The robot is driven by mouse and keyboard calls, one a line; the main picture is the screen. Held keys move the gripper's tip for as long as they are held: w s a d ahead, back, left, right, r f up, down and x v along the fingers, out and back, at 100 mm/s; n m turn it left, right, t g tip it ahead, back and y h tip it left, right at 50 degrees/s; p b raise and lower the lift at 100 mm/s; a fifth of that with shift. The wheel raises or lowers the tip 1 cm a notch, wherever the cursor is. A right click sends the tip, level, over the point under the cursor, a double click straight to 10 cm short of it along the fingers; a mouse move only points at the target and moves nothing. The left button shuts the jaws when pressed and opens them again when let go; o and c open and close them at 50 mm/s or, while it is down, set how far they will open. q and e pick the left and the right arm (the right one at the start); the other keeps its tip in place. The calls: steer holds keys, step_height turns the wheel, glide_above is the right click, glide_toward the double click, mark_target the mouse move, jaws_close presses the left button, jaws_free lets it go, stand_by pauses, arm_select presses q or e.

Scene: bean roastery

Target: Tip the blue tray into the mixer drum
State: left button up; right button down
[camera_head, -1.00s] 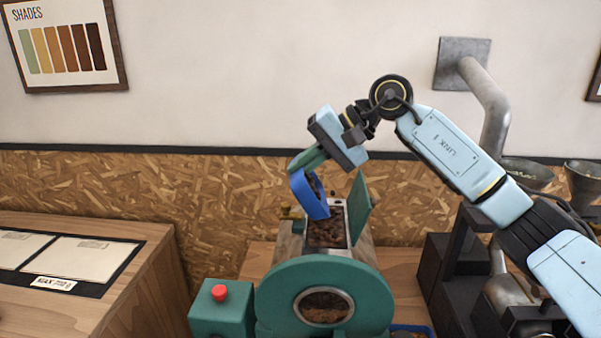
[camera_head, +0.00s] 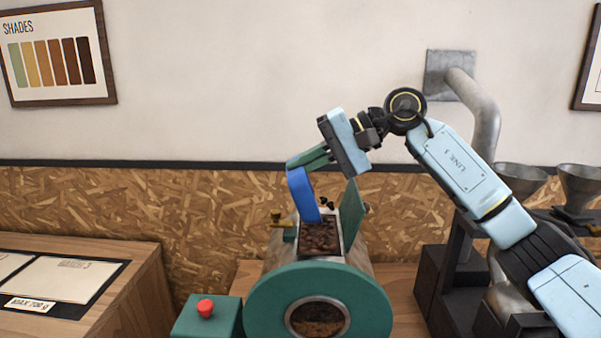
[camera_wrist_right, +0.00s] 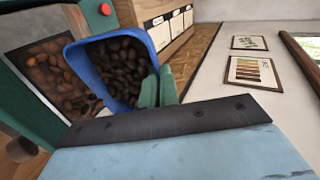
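My right gripper (camera_head: 312,158) is shut on the rim of the blue tray (camera_head: 302,196), which hangs steeply tilted over the drum's opening. In the right wrist view the blue tray (camera_wrist_right: 78,58) still holds many dark beans, and the green fingers (camera_wrist_right: 157,90) sit at its edge. The green mixer drum (camera_head: 262,300) has a square hatch on top with dark beans (camera_head: 320,238) in it. Its lid (camera_head: 351,212) stands open on the right. The tray's low end is at the hatch; the head view cannot show whether it touches. My left gripper is not in view.
A green box with a red button (camera_head: 205,308) stands left of the drum. A wooden counter (camera_head: 130,295) with a dark mat is farther left. Dark machinery (camera_head: 445,262) and metal funnels (camera_head: 578,183) stand to the right, below a wall pipe (camera_head: 482,110).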

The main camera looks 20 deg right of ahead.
steer(key=d+y+b, duration=0.1)
steer(key=b, duration=0.2)
steer(key=s+d+t+y+b, duration=0.1)
steer(key=y+b, duration=0.1)
steer(key=b, duration=0.2)
steer(key=d+y+b, duration=0.1)
steer(key=b, duration=0.2)
steer(key=shift+s+d+r+t, duration=0.15)
steer(key=shift+d+r+t, duration=0.1)
steer(key=shift+d+t, duration=0.15)
stand_by(1.0)
stand_by(0.4)
stand_by(0.4)
stand_by(0.4)
